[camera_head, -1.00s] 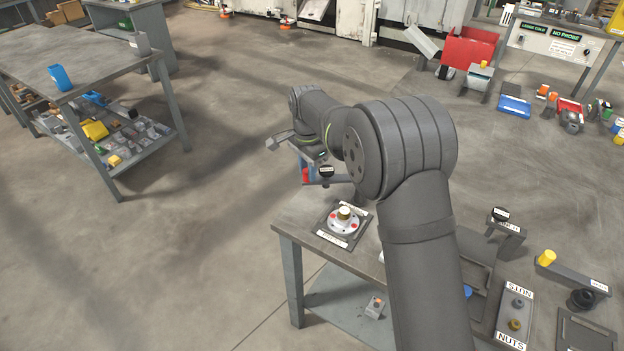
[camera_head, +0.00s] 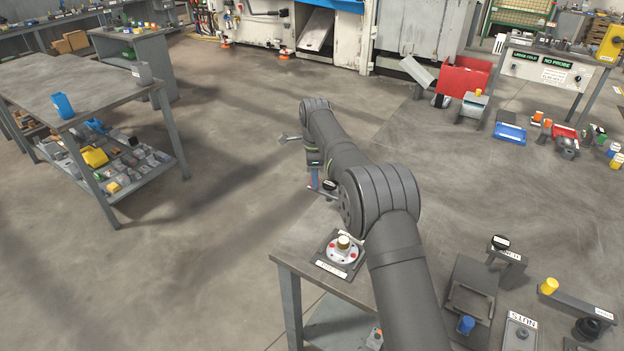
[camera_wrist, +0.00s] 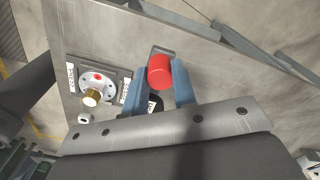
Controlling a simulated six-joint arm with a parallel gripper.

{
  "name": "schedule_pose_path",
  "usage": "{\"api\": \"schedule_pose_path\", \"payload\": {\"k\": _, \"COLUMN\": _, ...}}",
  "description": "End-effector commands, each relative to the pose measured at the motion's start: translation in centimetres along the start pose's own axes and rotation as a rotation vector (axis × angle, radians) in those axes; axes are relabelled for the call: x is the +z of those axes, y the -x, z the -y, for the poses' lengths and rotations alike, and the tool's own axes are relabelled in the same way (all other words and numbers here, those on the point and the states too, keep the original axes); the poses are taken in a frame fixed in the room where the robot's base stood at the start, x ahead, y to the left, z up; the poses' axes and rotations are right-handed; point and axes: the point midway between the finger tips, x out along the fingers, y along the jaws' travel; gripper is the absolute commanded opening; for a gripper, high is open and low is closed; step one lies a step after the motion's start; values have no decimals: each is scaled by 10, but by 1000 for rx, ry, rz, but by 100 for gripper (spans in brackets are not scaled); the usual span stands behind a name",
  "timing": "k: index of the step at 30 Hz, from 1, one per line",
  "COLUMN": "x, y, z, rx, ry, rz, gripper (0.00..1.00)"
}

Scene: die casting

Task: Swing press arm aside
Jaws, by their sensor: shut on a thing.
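My gripper (camera_wrist: 160,85) has its blue fingers shut on the red knob (camera_wrist: 160,72) at the end of the press arm. In the head view, my gripper (camera_head: 313,177) hangs down at the far edge of the near table. The press arm (camera_head: 322,193) shows there as a short dark bar with a black knob, partly hidden by my arm. The round white fixture (camera_head: 343,253) with red dots and a brass stud lies open to view at the table corner. It also shows left of my fingers in the wrist view (camera_wrist: 109,96).
The near table (camera_head: 300,247) also bears a dark tray (camera_head: 470,297), a yellow-knobbed bar (camera_head: 575,302) and a nuts plate (camera_head: 520,335) to the right. Open floor (camera_head: 225,220) lies left of it. Another table (camera_head: 80,65) stands at the far left.

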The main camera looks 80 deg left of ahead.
Motion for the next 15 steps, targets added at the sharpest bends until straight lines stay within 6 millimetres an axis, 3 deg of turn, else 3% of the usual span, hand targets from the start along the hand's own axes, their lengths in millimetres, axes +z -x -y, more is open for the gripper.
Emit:
{"api": "schedule_pose_path", "payload": {"k": 14, "x": -4, "y": 1, "z": 3, "rx": -5, "ry": -17, "rz": -1, "gripper": 0}}
{"api": "schedule_pose_path", "payload": {"k": 15, "x": -4, "y": 1, "z": 3, "rx": -5, "ry": -17, "rz": -1, "gripper": 29}}
